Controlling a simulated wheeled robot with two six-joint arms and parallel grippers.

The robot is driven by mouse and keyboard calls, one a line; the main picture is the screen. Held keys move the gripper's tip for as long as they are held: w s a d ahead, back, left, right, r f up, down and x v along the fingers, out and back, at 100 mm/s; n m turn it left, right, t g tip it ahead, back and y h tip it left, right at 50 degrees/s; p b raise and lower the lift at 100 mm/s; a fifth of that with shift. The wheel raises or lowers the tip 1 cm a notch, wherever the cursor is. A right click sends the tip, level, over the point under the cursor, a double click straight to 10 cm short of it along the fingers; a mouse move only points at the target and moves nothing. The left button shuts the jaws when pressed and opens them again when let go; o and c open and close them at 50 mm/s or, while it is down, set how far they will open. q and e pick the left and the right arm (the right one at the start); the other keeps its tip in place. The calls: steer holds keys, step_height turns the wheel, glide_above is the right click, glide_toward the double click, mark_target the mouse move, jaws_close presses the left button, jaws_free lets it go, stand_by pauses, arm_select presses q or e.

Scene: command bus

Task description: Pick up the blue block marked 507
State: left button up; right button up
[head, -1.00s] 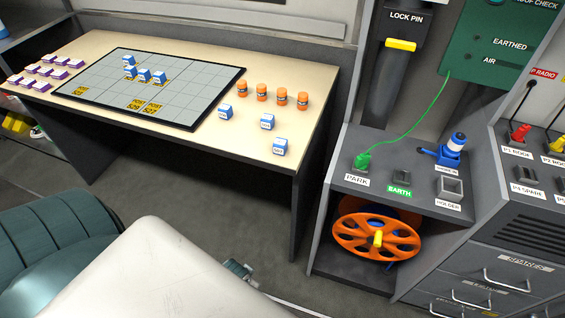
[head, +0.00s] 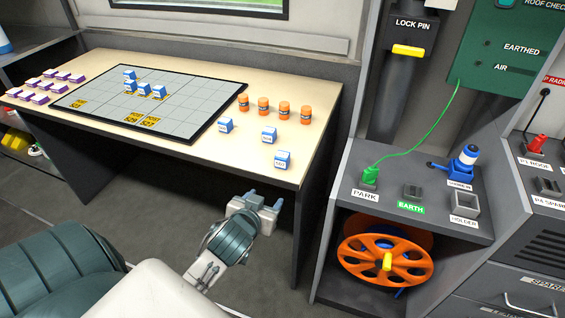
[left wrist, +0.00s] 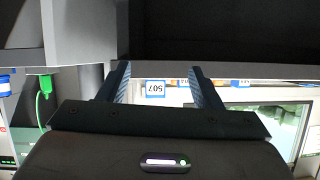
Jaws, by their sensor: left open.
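Three blue-and-white blocks stand apart near the right end of the table. The block nearest the front edge (head: 283,160) seems to be the one marked 507, though its label is too small to read surely in the head view. In the left wrist view the block marked 507 (left wrist: 155,89) shows clearly, upside down, between the fingers and some way beyond them. My left gripper (head: 259,199) is open and empty, in front of the table's front edge and lower in the picture than the block. My right gripper is not in view.
The table (head: 200,165) also bears several orange bottles (head: 284,108), a grid board (head: 180,125) with more blue blocks, and purple-and-white blocks (head: 40,98). A grey cabinet (head: 335,215) with an orange reel (head: 385,262) stands at the right.

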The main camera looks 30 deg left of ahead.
mark_target(285, 153)
arm_select(q)
steer(key=w+r+t, duration=0.1)
steer(key=w, duration=0.2)
steer(key=w+a+r+t, duration=0.1)
steer(key=w+r, duration=0.1)
steer(key=w, duration=0.1)
steer(key=w+r+t, duration=0.1)
steer(key=w+r, duration=0.1)
steer(key=w, duration=0.1)
steer(key=shift+w+a+r, duration=0.15)
steer(key=shift+a, duration=0.25)
steer(key=x, duration=0.2)
steer(key=p+x, duration=0.1)
steer(key=x, duration=0.2)
steer(key=shift+w+a+f, duration=0.2)
steer(key=shift+w+f, duration=0.05)
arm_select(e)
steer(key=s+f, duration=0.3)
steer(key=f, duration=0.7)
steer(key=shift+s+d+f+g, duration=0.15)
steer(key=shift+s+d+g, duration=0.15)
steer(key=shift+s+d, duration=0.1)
arm_select(q)
steer(key=c, duration=1.1)
